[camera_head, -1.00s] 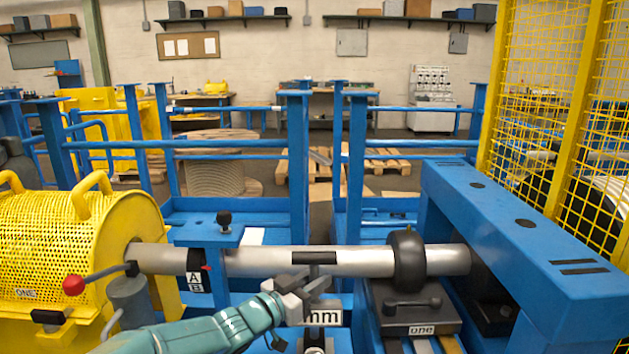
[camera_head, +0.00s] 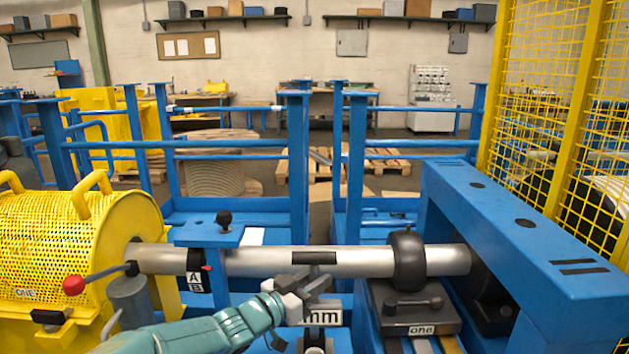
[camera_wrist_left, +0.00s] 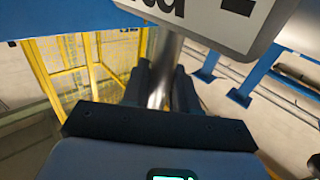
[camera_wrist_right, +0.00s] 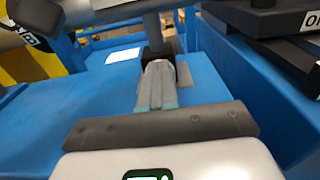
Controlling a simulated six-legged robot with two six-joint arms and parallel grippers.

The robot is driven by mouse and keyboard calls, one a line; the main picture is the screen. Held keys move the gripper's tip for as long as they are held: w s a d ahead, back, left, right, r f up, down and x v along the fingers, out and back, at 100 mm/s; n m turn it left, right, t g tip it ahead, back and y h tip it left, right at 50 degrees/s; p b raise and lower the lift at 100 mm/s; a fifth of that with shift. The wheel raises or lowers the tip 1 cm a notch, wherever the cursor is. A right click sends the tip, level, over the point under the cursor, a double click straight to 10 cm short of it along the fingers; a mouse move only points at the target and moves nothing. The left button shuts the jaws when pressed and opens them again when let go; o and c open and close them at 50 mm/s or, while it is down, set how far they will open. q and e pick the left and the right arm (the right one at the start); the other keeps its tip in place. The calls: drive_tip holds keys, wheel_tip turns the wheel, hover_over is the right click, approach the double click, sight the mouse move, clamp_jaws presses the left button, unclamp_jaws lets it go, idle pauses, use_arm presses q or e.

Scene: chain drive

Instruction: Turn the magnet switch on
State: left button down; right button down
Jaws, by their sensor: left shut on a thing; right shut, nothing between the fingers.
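My left gripper (camera_head: 312,285) is just below the grey shaft (camera_head: 350,261), beside a pale box marked "mm" (camera_head: 322,316). In the left wrist view its dark fingers (camera_wrist_left: 160,88) are shut around a silver rod (camera_wrist_left: 160,92), under a pale lettered box (camera_wrist_left: 215,18). In the right wrist view my right gripper (camera_wrist_right: 160,68) is shut and empty. Its tips are close to a small black block (camera_wrist_right: 155,52) below a grey post (camera_wrist_right: 153,28); I cannot tell whether they touch. No magnet switch can be made out clearly; the fingers hide part of the block.
A yellow mesh guard (camera_head: 70,240) with a red-knobbed lever (camera_head: 74,285) stands left. A black ring (camera_head: 407,262) sits on the shaft. A dark block labelled "one" (camera_head: 415,310) and a blue bridge frame (camera_head: 520,230) stand right.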

drive_tip(key=shift+d+f, duration=0.1)
drive_tip(key=shift+d, duration=0.25)
drive_tip(key=shift+d+r, duration=0.15)
drive_tip(key=shift+r, duration=0.25)
drive_tip(key=shift+s, duration=3)
use_arm(q)
drive_tip(key=c, duration=0.8)
unclamp_jaws()
drive_tip(key=shift+a, duration=0.1)
